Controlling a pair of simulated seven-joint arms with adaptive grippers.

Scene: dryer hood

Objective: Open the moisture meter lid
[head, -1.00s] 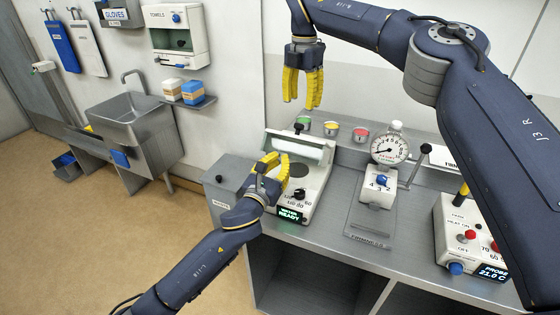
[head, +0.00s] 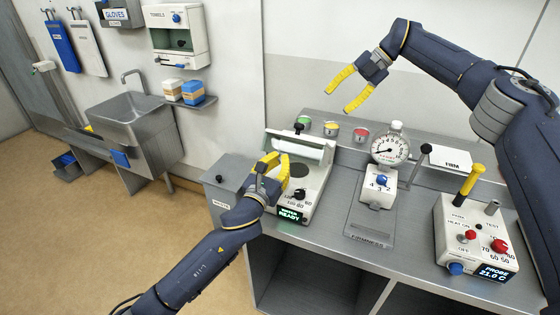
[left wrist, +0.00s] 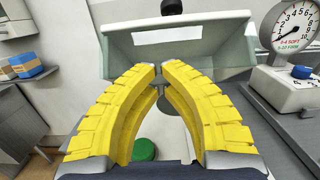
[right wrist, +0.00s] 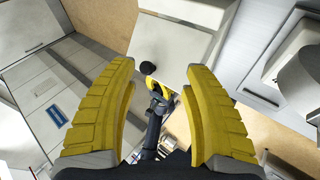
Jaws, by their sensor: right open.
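The moisture meter (head: 314,190) is a pale box with dials and a green lit "READY" display, on the grey bench. Its lid (head: 303,147) stands raised at the back, with a black knob (head: 299,128) on its edge. The lid's inner face (left wrist: 180,48) fills the upper left wrist view. My left gripper (head: 275,158) is over the front left of the meter, before the raised lid. Its fingertips (left wrist: 159,68) meet with nothing between them. My right gripper (head: 338,100) is open and empty, high above the bench to the right of the lid; its fingers (right wrist: 158,70) are spread.
Three coloured cups (head: 331,129) stand behind the meter. The firmness gauge (head: 389,150) with a lever is to its right, and the probe box (head: 476,235) is further right. A sink (head: 130,115) is at the left.

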